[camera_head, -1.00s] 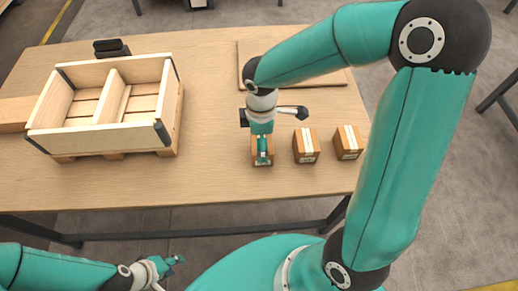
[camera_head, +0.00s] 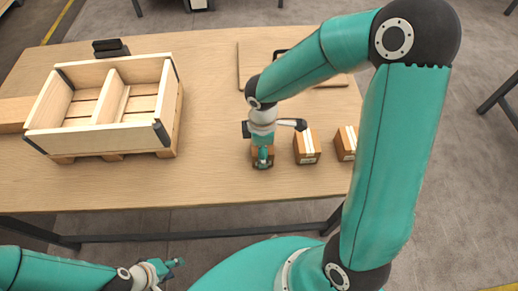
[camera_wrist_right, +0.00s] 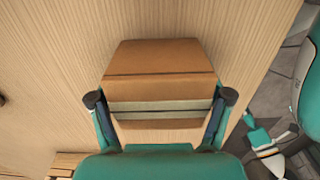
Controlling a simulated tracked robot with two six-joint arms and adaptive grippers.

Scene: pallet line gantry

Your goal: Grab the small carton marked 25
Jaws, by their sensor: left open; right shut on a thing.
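Three small brown cartons with pale tape stand in a row near the table's front edge; no number can be read on any. My right gripper (camera_head: 263,160) is lowered over the leftmost carton (camera_head: 257,149) and shut on it. In the right wrist view its two fingers lie against the sides of this carton (camera_wrist_right: 160,62). The middle carton (camera_head: 307,147) and the right carton (camera_head: 345,142) stand apart from it, the right one partly behind my right arm. My left gripper (camera_head: 172,269) is open and empty, off the table's front edge at the lower left.
A wooden crate (camera_head: 98,141) with two compartments stands on the left of the table (camera_head: 210,110). A black object (camera_head: 110,48) lies behind it. A flat wooden board (camera_head: 330,82) lies at the back right, partly hidden by my arm. The table between crate and cartons is clear.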

